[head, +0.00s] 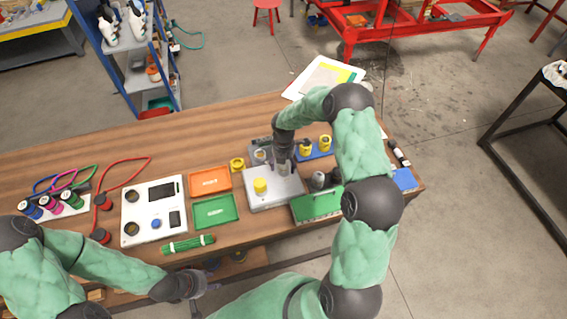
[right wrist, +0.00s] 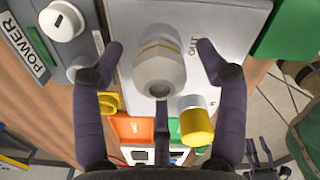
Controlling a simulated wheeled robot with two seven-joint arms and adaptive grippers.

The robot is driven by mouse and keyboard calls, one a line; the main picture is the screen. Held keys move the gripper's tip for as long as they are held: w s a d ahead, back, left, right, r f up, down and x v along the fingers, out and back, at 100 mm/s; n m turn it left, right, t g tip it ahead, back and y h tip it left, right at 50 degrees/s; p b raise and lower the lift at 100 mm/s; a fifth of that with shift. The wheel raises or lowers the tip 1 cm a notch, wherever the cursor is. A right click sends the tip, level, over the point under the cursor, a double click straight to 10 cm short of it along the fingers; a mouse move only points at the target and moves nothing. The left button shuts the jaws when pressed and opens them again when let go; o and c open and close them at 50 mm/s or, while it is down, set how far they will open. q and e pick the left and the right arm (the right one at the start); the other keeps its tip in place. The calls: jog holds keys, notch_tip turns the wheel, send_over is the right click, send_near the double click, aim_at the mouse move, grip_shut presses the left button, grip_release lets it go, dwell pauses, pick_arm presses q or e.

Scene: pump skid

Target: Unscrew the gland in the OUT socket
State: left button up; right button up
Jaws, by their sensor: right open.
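The light grey pump block (head: 285,199) stands on the wooden bench, with a yellow-capped part (head: 260,186) at its left. In the right wrist view, a grey hex gland (right wrist: 160,72) stands on the block beside the OUT lettering (right wrist: 193,46). My right gripper (right wrist: 160,50) is open, one finger on each side of the gland, with gaps showing on both sides. The gland's lower end and socket are hidden beneath it. The yellow-capped part (right wrist: 197,124) stands near the right finger. My left gripper (head: 200,290) is low at the bench's front edge; its finger opening is unclear.
Orange (head: 210,181) and green (head: 215,211) trays lie left of the block. A grey POWER unit (right wrist: 62,30) is close beside the block. A blue tray with yellow parts (head: 315,150) lies behind it, and a green case (head: 316,206) stands at its right.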

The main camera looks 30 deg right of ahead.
jog(key=shift+r, duration=0.15)
notch_tip(320, 180, up, 12)
dwell(0.5)
jog(key=shift+f, duration=0.2)
